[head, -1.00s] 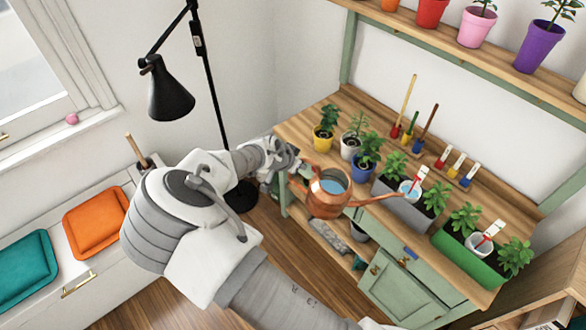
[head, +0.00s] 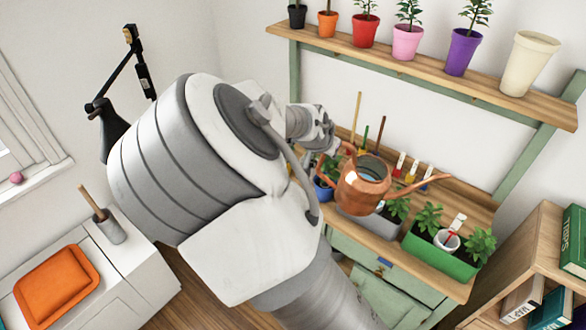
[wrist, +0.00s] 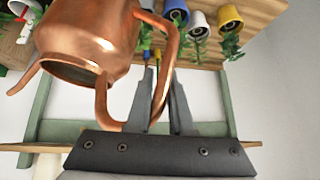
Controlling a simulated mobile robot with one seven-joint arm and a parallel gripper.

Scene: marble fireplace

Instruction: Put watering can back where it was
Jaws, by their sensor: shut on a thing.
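The copper watering can (head: 362,188) is held up in the air in front of the potting bench, with its long spout pointing right. In the wrist view the can (wrist: 88,35) fills the upper left, and its looped handle passes by the fingers. My gripper (head: 330,145) is left of the can and shut on its handle; the fingers also show in the wrist view (wrist: 161,75). The can hides part of the grey planter (head: 378,222) and some of the bench top. My arm hides the bench's left part.
The green planter (head: 440,252) stands on the bench's right part. A shelf (head: 420,72) with several coloured pots runs above the bench. A bookcase (head: 535,250) stands at the right, and a black lamp (head: 115,125) at the left. An orange cushion (head: 57,285) lies at lower left.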

